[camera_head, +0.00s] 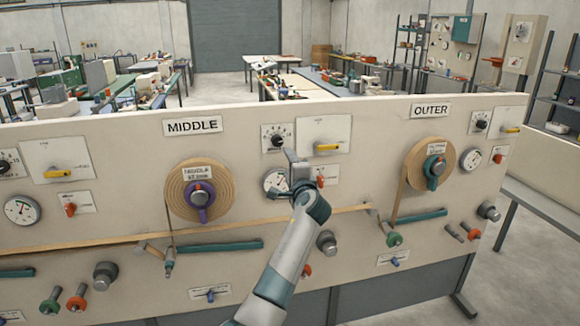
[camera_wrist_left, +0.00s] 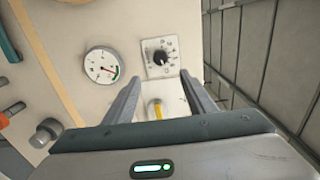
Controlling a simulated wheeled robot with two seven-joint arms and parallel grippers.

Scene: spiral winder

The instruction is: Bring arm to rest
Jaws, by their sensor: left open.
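My left arm (camera_head: 292,245) rises from the bottom middle of the head view, in front of the panel (camera_head: 120,145). My left gripper (camera_head: 291,168) is raised in front of the panel, right of the MIDDLE spool (camera_head: 200,192), and partly covers a round gauge (camera_head: 273,181). In the left wrist view the two fingers of the left gripper (camera_wrist_left: 160,77) stand apart with nothing held between them. A yellow-handled lever (camera_wrist_left: 155,108) shows beyond the gap; I cannot tell how far away it is. My right gripper is in neither view.
The panel carries a black dial (camera_head: 278,139), a yellow lever (camera_head: 328,147), the OUTER spool (camera_head: 430,166), a tan strip (camera_head: 330,215) and several protruding knobs. Worktables (camera_head: 300,88) stand behind it. Open floor (camera_head: 525,265) shows at right.

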